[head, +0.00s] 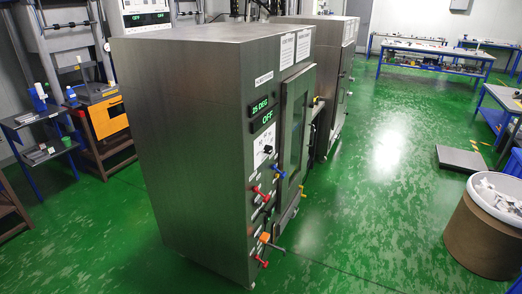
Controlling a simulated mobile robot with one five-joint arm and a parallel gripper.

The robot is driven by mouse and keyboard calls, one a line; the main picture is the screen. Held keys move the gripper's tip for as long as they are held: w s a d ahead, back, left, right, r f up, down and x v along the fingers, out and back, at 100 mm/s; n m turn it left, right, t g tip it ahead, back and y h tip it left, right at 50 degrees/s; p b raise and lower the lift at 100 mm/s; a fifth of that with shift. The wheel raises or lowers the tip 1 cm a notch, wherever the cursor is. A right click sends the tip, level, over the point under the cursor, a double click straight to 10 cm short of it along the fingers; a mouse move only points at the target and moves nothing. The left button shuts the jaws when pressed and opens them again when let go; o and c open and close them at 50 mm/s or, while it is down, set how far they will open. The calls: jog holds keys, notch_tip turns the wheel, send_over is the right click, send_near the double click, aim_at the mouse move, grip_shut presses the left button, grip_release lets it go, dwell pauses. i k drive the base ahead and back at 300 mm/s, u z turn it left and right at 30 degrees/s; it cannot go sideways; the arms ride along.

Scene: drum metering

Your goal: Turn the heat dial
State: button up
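A tall grey metal cabinet (195,130) stands in the middle of the head view. Its narrow control panel carries a green-lit display reading "25 DEG" (260,106) and one below it reading "OFF" (267,117). Under these is a white marked plate (259,158) with a small black knob (268,149), which looks like the heat dial. The markings are too small to read. My gripper is not in view.
Below the knob, red (260,192), blue (279,173) and orange (265,238) handles stick out from the cabinet. A windowed door (294,125) is beside the panel. A brown drum (481,238) stands at right. Green floor (385,190) between them is clear.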

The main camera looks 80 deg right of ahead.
aim_at(269, 148)
jog(key=k, duration=1.8)
jog(key=z, duration=1.05)
jog(key=i, duration=0.85)
jog(key=z, duration=0.1)
